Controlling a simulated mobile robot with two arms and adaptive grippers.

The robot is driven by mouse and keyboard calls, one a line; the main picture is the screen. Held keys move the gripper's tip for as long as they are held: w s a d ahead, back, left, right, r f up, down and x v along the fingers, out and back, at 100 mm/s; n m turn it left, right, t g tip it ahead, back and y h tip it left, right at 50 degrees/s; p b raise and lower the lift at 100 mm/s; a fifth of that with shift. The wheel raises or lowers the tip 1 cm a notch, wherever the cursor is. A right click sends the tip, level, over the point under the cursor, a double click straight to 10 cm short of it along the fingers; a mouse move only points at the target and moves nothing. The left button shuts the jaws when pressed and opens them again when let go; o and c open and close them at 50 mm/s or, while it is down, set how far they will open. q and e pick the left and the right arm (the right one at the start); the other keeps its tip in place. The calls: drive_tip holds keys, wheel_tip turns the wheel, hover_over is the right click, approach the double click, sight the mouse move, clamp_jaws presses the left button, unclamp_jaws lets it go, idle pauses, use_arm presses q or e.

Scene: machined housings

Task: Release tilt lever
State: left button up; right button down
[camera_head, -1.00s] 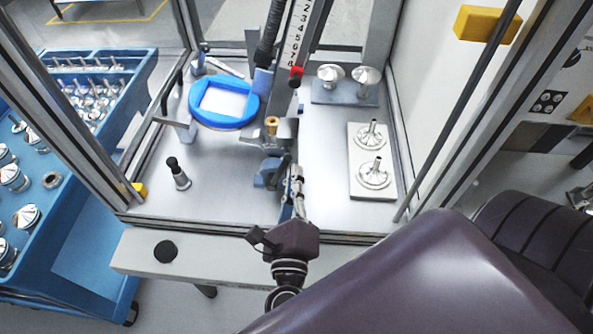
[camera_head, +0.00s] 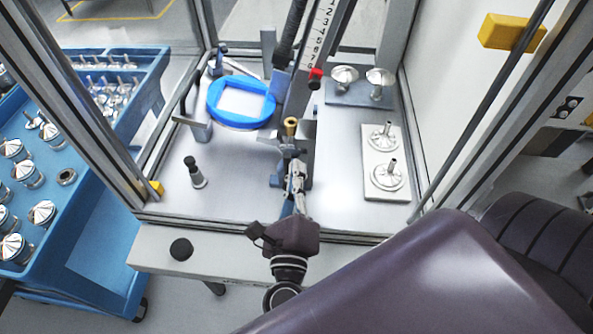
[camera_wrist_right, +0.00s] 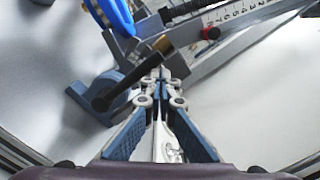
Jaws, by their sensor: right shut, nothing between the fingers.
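The tilt lever looks like the dark rod with a brass collar (camera_wrist_right: 130,77) in the right wrist view; its black rounded end points lower left. In the head view its brass part (camera_head: 291,124) shows at the middle of the fixture. My right gripper (camera_head: 294,160) reaches in from the front, just in front of the brass part. In the wrist view its fingertips (camera_wrist_right: 159,80) are together and empty, right beside the lever. I cannot tell whether they touch it. A blue bracket (camera_head: 277,180) of the fixture is partly hidden behind the gripper. My left gripper is out of view.
A slanted numbered scale (camera_head: 320,35) with a red knob (camera_head: 315,73) rises behind the lever. A blue ring (camera_head: 213,100) stands to the left. A white plate (camera_head: 378,151) with metal parts lies right. Frame posts flank the cell; a blue cart (camera_head: 95,250) stands left.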

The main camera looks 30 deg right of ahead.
drive_tip(key=shift+a+r, duration=0.1)
drive_tip(key=shift+a, duration=0.1)
drive_tip(key=v, duration=1.1)
drive_tip(key=shift+s, duration=0.4)
drive_tip(key=shift+a, duration=0.15)
